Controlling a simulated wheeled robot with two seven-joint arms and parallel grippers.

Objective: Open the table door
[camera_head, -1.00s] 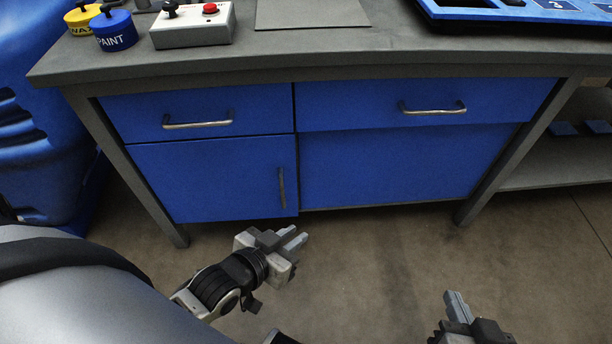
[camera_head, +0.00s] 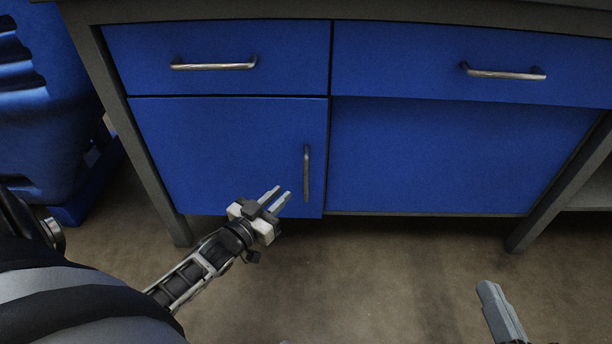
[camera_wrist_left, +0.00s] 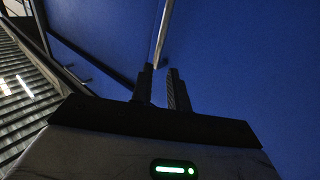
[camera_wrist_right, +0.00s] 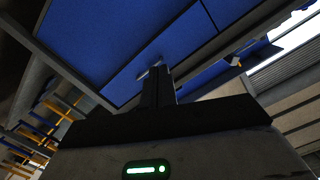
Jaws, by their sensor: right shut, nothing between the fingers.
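The blue table door (camera_head: 225,150) is at the lower left of the table front and looks closed. Its upright metal handle (camera_head: 306,173) is near the door's right edge. My left gripper (camera_head: 279,196) is open and empty, below and left of the handle, with its fingers pointing up toward it. In the left wrist view the handle (camera_wrist_left: 162,35) rises just beyond the gap between the open fingertips (camera_wrist_left: 161,82). My right gripper (camera_head: 500,308) is shut and empty at the lower right, away from the door; its closed fingers also show in the right wrist view (camera_wrist_right: 157,82).
Two blue drawers with horizontal handles, the left one (camera_head: 215,65) and the right one (camera_head: 505,73), sit above. A plain blue panel (camera_head: 450,155) is right of the door. Grey table legs (camera_head: 140,150) flank the front. A blue bin (camera_head: 45,95) stands left. Floor in front is clear.

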